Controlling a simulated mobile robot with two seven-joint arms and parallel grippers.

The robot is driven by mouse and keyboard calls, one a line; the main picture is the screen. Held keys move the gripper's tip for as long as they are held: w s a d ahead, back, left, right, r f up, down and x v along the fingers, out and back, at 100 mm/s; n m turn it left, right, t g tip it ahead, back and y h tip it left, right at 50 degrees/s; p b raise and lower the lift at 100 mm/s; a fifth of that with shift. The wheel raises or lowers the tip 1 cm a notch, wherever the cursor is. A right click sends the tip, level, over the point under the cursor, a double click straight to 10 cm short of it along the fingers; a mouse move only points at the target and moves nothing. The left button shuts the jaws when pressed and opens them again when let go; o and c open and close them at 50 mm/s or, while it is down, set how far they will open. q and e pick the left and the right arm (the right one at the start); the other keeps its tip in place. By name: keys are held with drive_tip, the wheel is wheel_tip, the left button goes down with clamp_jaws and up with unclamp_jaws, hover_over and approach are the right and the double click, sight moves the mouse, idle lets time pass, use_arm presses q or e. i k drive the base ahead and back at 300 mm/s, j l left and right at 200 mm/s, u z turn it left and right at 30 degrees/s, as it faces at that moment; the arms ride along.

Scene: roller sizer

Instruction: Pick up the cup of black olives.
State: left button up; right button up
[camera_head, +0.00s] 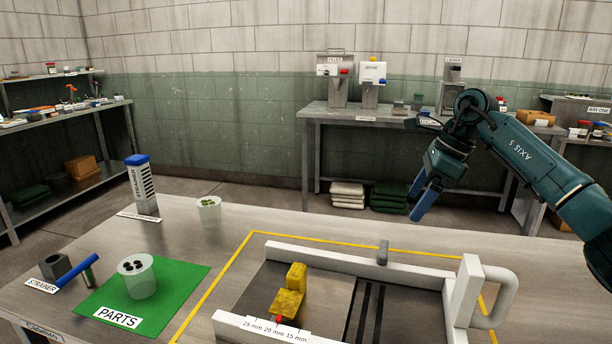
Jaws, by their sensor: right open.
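A clear cup of black olives (142,283) stands upright on the green PARTS mat (190,279) at the left of the table. A second clear cup, with green olives (209,212), stands farther back on the bare metal table. My right gripper (418,205) hangs in the air at the right, with blue fingers pointing down. It is open and empty, well to the right of both cups. My left gripper is not in view.
A strainer block and a blue-handled tool (77,270) lie left of the mat. The white-railed roller sizer (347,264) with a yellow block (292,288) fills the table's right. Bare table lies between the mat and back edge.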

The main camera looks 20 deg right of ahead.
sight(136, 272)
drive_tip(key=k+j, duration=0.8)
drive_tip(key=j, duration=0.1)
